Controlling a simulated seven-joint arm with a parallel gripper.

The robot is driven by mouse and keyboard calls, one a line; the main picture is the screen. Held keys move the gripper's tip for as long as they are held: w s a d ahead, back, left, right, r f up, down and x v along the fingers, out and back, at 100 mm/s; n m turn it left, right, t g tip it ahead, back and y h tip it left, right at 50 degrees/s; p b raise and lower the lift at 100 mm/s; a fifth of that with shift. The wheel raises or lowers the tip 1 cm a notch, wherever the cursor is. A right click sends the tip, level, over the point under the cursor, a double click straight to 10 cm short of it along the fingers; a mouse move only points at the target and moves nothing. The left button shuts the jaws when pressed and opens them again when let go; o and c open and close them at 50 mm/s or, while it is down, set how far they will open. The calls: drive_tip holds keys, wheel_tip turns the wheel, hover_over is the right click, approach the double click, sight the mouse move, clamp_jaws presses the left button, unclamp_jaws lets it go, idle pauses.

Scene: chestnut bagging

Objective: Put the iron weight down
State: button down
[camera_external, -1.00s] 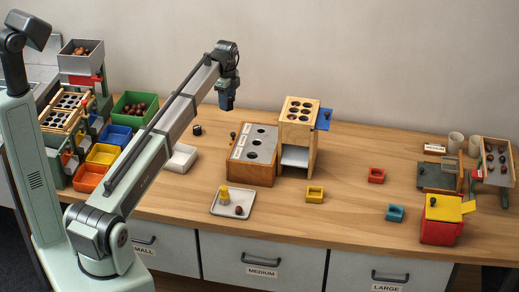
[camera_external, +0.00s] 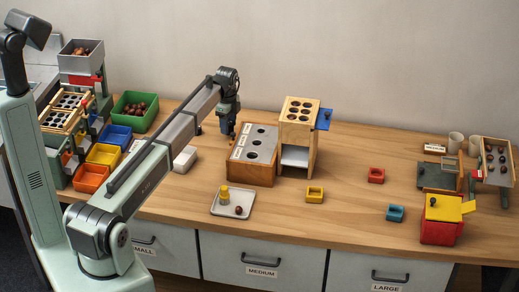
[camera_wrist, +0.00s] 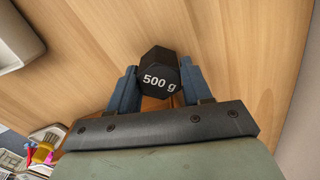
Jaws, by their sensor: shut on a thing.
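The iron weight (camera_wrist: 158,78) is a black hexagonal block marked "500 g". In the wrist view it sits between the two blue fingers of my gripper (camera_wrist: 158,70), which is shut on it. In the external view my gripper (camera_external: 227,128) points down just behind and left of the wooden box with round holes (camera_external: 252,172). The weight is too small and dark to make out there. Whether it touches the table (camera_external: 350,160) I cannot tell.
The wooden stand (camera_external: 298,135) is right of the holed box. A white tray (camera_external: 217,211) lies in front, with a yellow piece and a chestnut. A white box (camera_external: 184,160) and a green bin (camera_external: 135,122) stand left. Bare tabletop shows behind the holed box.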

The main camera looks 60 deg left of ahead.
drive_tip(key=shift+f, duration=1.1)
drive_tip(key=shift+f, duration=0.15)
drive_tip(key=shift+c, duration=2.4)
unclamp_jaws()
wheel_tip(320, 180, up, 12)
drive_tip(key=shift+r, duration=0.15)
